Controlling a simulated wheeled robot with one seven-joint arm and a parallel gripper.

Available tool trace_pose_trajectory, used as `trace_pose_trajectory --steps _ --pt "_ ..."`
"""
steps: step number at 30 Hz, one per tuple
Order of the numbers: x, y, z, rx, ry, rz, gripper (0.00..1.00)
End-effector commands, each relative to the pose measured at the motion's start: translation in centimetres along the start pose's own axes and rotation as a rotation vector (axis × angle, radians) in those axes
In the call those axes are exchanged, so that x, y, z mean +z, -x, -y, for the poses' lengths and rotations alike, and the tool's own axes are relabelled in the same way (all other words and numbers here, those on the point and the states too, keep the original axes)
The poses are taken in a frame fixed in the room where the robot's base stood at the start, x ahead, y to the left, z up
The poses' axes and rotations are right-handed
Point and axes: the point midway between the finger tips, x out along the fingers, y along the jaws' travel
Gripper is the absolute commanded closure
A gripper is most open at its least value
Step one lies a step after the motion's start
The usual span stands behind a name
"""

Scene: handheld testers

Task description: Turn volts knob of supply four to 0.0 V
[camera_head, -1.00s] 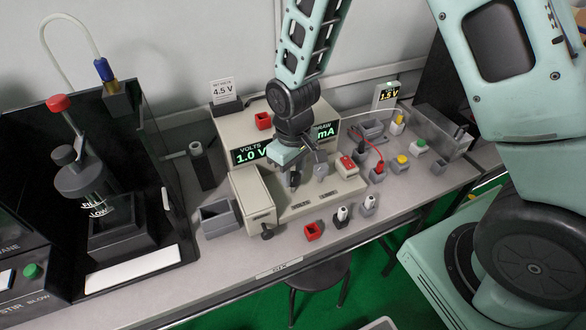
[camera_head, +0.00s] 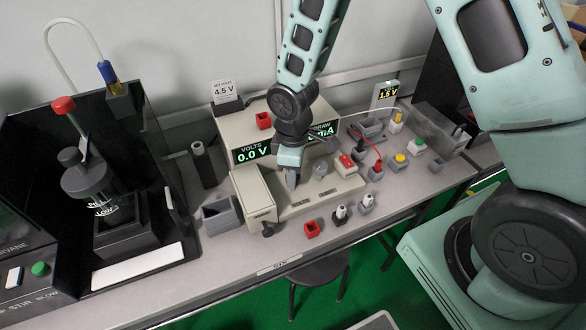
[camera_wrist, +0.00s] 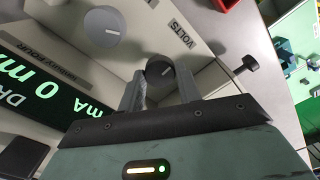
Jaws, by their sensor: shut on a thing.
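The beige power supply (camera_head: 235,131) stands mid-bench. Its volts display (camera_head: 252,155) reads 0.0 V. My gripper (camera_head: 291,183) reaches down over the supply's front ledge. In the wrist view the dark round volts knob (camera_wrist: 160,71), beside the VOLTS label (camera_wrist: 180,36), sits between the fingertips of my gripper (camera_wrist: 159,82), which is shut on it. A second grey knob (camera_wrist: 102,26) is clear of the fingers.
A card (camera_head: 222,90) reads 4.5 V behind the supply. A small display (camera_head: 387,92) reads 1.5 V at the back right. A beige box (camera_head: 254,196) stands close left of my gripper. Coloured buttons and a red cable (camera_head: 370,146) lie right. A stirrer stands left.

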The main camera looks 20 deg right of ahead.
Motion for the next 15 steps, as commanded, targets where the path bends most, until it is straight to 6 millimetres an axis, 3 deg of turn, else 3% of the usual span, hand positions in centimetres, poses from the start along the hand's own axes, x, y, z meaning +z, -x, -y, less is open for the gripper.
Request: trace_pose_trajectory --steps 11,12,14,15 --pt "-0.02 0.03 -0.04 0.001 0.008 -0.001 0.89" --pt "-0.02 0.03 -0.04 0.001 0.008 -0.001 0.63" --pt "-0.02 0.03 -0.04 0.001 0.007 -0.001 0.47" --pt "-0.02 0.03 -0.04 0.001 0.007 -0.001 0.44"
